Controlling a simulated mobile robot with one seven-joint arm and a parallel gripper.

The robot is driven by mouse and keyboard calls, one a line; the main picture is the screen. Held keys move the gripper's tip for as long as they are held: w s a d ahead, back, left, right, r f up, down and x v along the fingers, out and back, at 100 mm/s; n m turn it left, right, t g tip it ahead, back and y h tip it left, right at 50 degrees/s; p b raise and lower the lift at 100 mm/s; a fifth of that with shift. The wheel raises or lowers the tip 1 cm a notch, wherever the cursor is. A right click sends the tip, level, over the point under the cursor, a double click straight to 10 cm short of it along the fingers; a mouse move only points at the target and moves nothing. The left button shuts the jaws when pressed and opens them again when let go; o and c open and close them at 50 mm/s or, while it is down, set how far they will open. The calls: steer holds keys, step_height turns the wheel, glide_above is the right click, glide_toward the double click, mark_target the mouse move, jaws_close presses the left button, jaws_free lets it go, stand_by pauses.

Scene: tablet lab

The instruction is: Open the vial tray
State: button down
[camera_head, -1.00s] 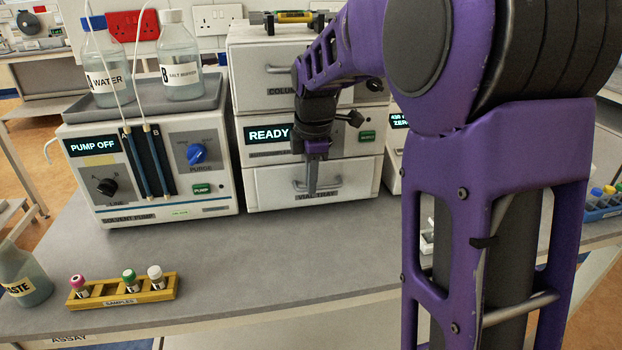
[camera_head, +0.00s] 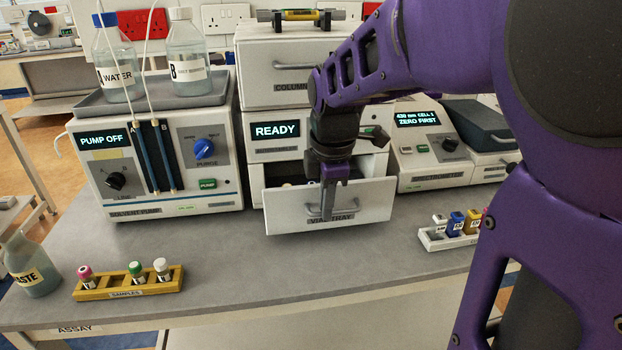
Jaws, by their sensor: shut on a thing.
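The vial tray (camera_head: 370,208) is a white drawer at the bottom of the stacked instrument with the READY display (camera_head: 277,130). It stands pulled out toward me, with its dark inside showing over the front panel. Its grey bar handle is at the middle of the front, above the VIAL TRAY label. My gripper (camera_head: 328,205) points down in front of the drawer and is shut on the handle (camera_head: 314,211). The fingers hide part of the handle, and the tray's contents are mostly hidden by my gripper.
The solvent pump (camera_head: 150,165) with two bottles stands left. A yellow sample rack (camera_head: 128,284) and waste bottle (camera_head: 30,268) are front left. A white cuvette rack (camera_head: 445,238) and the photometer (camera_head: 432,150) are right. The bench before the drawer is clear.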

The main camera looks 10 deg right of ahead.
steer(key=shift+s, duration=0.7)
steer(key=c, duration=0.9)
jaws_free()
